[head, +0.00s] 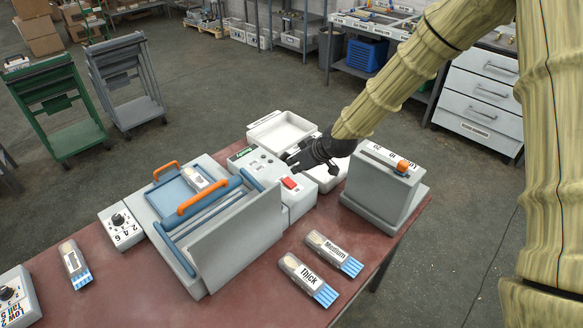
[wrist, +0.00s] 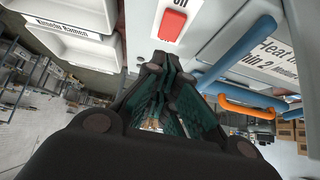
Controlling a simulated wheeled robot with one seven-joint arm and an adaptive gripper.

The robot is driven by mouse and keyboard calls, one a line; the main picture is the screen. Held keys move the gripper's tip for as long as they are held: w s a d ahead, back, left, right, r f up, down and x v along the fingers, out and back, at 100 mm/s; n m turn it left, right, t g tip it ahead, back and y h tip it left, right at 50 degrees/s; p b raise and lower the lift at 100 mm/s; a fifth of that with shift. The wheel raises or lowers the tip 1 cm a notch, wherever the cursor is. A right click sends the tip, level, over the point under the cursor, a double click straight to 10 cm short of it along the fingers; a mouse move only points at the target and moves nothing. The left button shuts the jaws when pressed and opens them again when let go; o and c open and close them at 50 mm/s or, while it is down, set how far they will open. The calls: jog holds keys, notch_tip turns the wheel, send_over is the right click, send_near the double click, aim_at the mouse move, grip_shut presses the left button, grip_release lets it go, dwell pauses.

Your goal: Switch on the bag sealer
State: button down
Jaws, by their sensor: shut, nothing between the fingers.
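My gripper (head: 291,161) is shut and empty, just above the pale control box (head: 264,168) attached to the press. A red switch (head: 291,182) sits on that box, slightly nearer the camera than the fingertips. In the wrist view the red switch (wrist: 173,24) lies just beyond my gripper's fingertips (wrist: 168,62), with a visible gap in the picture; contact is not seen. A grey upright device (head: 385,189) with an orange switch (head: 403,166) on top stands to the right. I cannot read a label that says which device is the bag sealer.
The press has a blue frame and orange handles (head: 196,200). White trays (head: 282,131) sit behind my gripper. Packets marked Thick (head: 305,275) and Medium (head: 334,250) lie at the front right. A small dial box (head: 121,230) is left of the press.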

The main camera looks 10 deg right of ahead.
jog(key=s+f+b+v, duration=0.1)
jog(key=b+v, duration=0.1)
jog(key=v, duration=0.5)
jog(key=shift+s+d, duration=0.15)
jog(key=shift+d, duration=0.3)
jog(key=shift+r, duration=0.1)
